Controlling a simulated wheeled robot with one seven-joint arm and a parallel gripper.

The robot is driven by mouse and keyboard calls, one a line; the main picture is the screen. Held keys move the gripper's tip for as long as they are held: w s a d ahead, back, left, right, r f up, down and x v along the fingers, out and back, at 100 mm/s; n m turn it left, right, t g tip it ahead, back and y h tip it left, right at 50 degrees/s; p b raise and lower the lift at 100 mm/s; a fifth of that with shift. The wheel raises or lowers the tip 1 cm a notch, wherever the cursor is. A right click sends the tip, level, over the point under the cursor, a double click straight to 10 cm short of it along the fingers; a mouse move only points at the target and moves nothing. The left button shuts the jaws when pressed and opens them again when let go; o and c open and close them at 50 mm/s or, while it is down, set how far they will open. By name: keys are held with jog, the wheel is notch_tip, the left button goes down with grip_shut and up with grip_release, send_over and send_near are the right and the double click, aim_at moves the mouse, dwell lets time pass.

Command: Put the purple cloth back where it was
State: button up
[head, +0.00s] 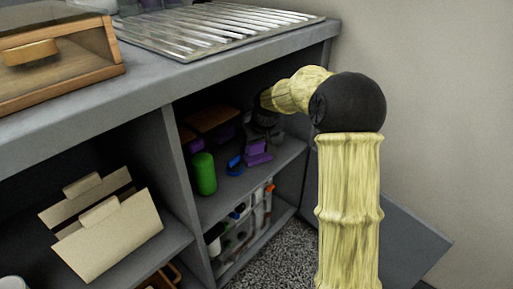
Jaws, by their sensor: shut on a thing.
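A purple cloth (258,153) is in the cabinet's upper compartment, right under my gripper (262,136). My arm reaches into the cabinet from the right, and my gripper is shut on the purple cloth just above the shelf board. The fingertips are dark and small in the shade, so the exact grip is hard to see. I cannot tell whether the cloth touches the shelf (232,190). More purple pieces (226,132) show farther back and to the left in the same compartment.
A green bottle (204,174) and a small blue object (235,165) stand left of the gripper. A brown board (213,118) is behind. Several bottles (245,222) fill the lower shelf. The cabinet divider (165,160) and worktop (190,80) bound the opening. An open door (400,235) is at right.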

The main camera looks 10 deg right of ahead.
aim_at(260, 158)
jog(key=shift+f, duration=0.1)
jog(key=o, duration=1.1)
jog(key=shift+c, duration=0.2)
jog(key=p+v, duration=0.3)
jog(key=v, duration=0.3)
jog(key=shift+s+f+p, duration=0.1)
jog(key=shift+s+p, duration=0.05)
jog(key=shift+p, duration=0.15)
jog(key=s+d+p, duration=0.2)
jog(key=s+p, duration=0.1)
jog(key=s, duration=0.8)
jog(key=shift+d+f, duration=0.25)
jog(key=shift+d, duration=0.15)
jog(key=s+a+f+m+g+h, duration=0.1)
jog(key=s+a+f+m, duration=0.1)
jog(key=s, duration=1.4)
jog(key=shift+a+m+g, duration=0.3)
jog(key=shift+a+m, duration=0.1)
jog(key=shift+a, duration=0.25)
